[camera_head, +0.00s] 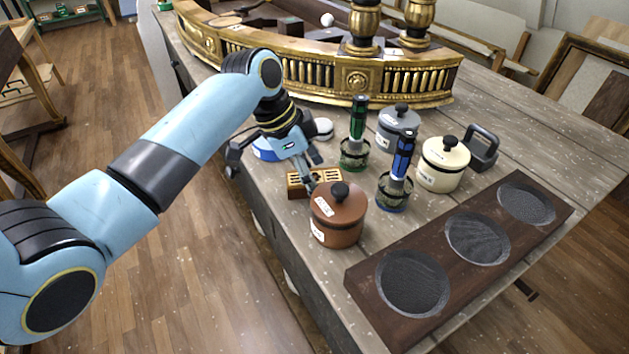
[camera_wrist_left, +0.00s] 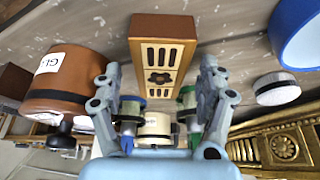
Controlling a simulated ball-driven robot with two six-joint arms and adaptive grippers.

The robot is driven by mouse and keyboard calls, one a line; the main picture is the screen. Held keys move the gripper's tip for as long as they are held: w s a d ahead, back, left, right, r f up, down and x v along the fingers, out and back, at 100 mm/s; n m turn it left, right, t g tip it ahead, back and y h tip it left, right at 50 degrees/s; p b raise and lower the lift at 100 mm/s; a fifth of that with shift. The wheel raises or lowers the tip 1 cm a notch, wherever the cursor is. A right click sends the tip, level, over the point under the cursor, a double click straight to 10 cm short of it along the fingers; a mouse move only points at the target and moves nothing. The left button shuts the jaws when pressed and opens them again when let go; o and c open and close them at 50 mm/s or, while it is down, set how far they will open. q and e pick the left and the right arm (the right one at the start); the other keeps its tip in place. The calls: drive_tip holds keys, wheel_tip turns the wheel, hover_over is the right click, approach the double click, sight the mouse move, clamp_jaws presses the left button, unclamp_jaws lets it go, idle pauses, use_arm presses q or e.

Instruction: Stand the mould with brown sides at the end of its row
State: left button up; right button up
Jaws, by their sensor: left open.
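The mould with brown sides (camera_head: 315,184) is a small block on the grey wooden table, near its left edge and beside the brown lidded pot. In the left wrist view the mould (camera_wrist_left: 163,27) shows a pale face with slots and a dark flower-shaped hollow, and brown sides. My left gripper (camera_head: 310,160) is right above and beside it, pointing down. In the wrist view its two fingers stand apart, one to each side of the mould, with gaps visible. Whether they touch it cannot be told. I cannot make out other moulds in a row. My right gripper is not in view.
The brown pot (camera_head: 338,215) stands close to the mould. Green-handled (camera_head: 358,130) and blue-handled (camera_head: 402,165) tools, a grey pot (camera_head: 398,122) and a cream pot (camera_head: 443,163) stand beyond. A dark three-hollow board (camera_head: 355,278) lies nearer. Gilt woodwork (camera_head: 310,75) blocks the back.

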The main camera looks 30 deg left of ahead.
use_arm(q)
drive_tip(key=shift+f, duration=0.25)
idle(0.4)
drive_tip(key=c, duration=1.3)
